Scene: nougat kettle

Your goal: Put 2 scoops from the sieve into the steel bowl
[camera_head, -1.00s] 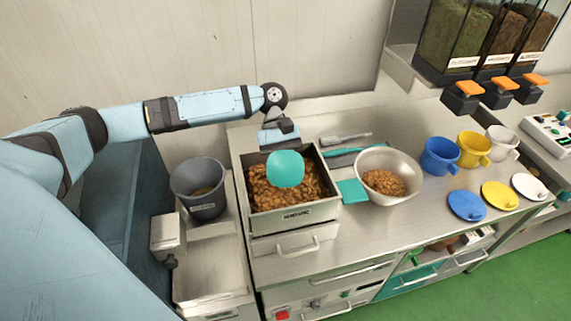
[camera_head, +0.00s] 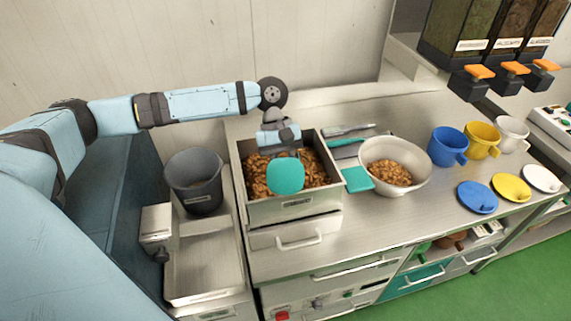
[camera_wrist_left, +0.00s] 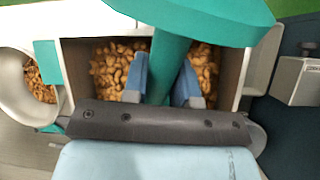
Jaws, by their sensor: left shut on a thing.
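The sieve (camera_head: 316,205) is a steel box filled with brown nuts, on the counter in front of my left arm. My left gripper (camera_head: 284,150) is over the sieve, shut on a teal scoop (camera_head: 285,176). In the left wrist view the gripper's blue fingers (camera_wrist_left: 161,88) close on the teal handle, and the scoop's wide teal part (camera_wrist_left: 205,20) is at the top. The scoop's inside is hidden, so its load cannot be told. The steel bowl (camera_head: 422,181) stands right of the sieve and holds brown nuts (camera_head: 390,173). My right gripper is not in view.
A teal flat tool (camera_head: 357,180) lies between sieve and bowl, with a grey-handled tool (camera_head: 347,130) behind. Blue (camera_head: 446,146), yellow (camera_head: 481,140) and white (camera_head: 511,133) mugs stand right of the bowl. A grey bucket (camera_head: 193,182) stands left of the sieve.

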